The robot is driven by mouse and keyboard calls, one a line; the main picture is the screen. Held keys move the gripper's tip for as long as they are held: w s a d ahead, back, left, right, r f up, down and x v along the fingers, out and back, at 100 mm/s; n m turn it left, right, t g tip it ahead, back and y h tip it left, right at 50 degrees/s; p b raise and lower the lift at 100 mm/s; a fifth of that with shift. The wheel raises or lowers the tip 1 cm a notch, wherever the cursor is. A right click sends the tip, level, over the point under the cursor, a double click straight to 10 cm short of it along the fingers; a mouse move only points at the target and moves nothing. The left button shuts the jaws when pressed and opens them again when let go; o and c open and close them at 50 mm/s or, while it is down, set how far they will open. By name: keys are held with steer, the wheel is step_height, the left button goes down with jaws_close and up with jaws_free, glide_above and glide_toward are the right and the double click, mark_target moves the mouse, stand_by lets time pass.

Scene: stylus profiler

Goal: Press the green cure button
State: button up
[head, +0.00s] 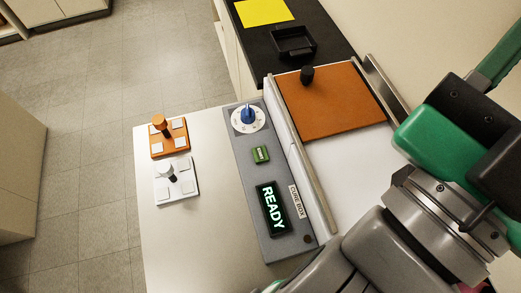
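The grey control panel (246,180) of the cure box runs along the counter in the head view. A small green rectangular piece (261,154) with pale markings sits on it, between the dial and the display. It looks like the green button, but it is too small to read. The display (272,209) shows READY in lit letters. A label (297,202) beside it reads CURE BOX. My arm fills the lower right, and its links cover part of the cure box's near end. My gripper's fingers are not in view. Nothing is seen touching the green piece.
A blue-pointer dial (248,117) is above the green piece. An orange plate (170,136) and a white plate (176,180), each with a knob and pads, lie left on the pale counter (190,235). An orange lid (330,102) with a black knob and a black tray (293,42) are behind.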

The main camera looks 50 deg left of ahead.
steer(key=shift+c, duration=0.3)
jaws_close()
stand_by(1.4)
